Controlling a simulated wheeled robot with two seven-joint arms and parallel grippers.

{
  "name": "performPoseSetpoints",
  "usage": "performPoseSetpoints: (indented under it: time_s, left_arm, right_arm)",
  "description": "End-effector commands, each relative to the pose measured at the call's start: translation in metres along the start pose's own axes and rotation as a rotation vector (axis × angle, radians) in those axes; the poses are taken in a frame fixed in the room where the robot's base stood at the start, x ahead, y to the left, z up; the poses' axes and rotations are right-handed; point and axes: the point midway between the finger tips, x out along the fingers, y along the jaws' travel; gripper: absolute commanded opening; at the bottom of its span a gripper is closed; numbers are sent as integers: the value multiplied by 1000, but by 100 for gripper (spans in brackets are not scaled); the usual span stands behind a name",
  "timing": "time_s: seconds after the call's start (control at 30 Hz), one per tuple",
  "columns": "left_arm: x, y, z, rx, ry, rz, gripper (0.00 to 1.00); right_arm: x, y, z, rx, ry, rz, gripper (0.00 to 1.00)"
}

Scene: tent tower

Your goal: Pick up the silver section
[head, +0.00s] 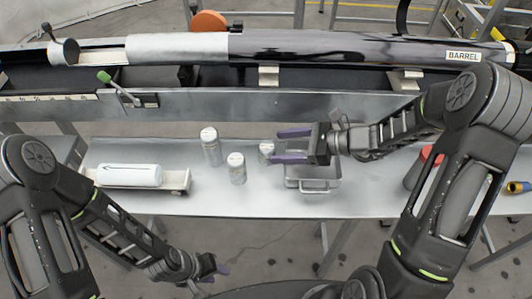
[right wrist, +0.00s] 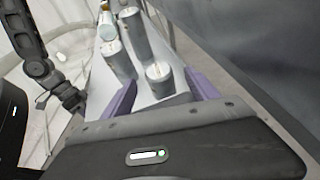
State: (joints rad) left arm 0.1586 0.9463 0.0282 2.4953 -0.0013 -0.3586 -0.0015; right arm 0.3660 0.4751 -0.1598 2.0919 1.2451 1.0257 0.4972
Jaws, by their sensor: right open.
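Three short silver cylinders with pale, marked tops stand upright on the metal bench: a tall one (head: 211,150), a middle one (head: 237,170) and a small one (head: 266,150). I cannot tell by label which is the silver section. My right gripper (head: 278,146) is open, its purple fingers pointing left just beside the small cylinder. In the right wrist view, the nearest cylinder (right wrist: 166,82) stands ahead between the open fingers (right wrist: 160,84), apparently not gripped. My left gripper (head: 220,270) is low in front of the bench, away from the cylinders; its jaws are unclear.
A metal tray (head: 318,184) sits under my right wrist. A white cylinder with an arrow (head: 128,175) lies in a cradle at the bench's left. A long tube labelled BARREL (head: 340,47) lies behind on a rail. A red-topped container (head: 418,168) stands at right.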

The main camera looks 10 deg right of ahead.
Motion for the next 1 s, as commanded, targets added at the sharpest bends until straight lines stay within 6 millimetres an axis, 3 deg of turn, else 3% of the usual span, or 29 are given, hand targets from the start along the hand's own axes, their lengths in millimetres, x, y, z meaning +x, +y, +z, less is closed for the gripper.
performPoseSetpoints:
  time_s: [0.23,0.5,0.83,1.0]
  left_arm:
    - [-1,0,0,0,0,0,36]
    - [-1,0,0,0,0,0,36]
    - [-1,0,0,0,0,0,36]
    - [-2,1,0,0,0,0,36]
  right_arm:
    - [2,0,1,0,0,1,68]
    - [25,0,1,0,0,1,68]
    - [28,0,1,-1,0,1,68]
    - [48,2,1,1,0,5,68]
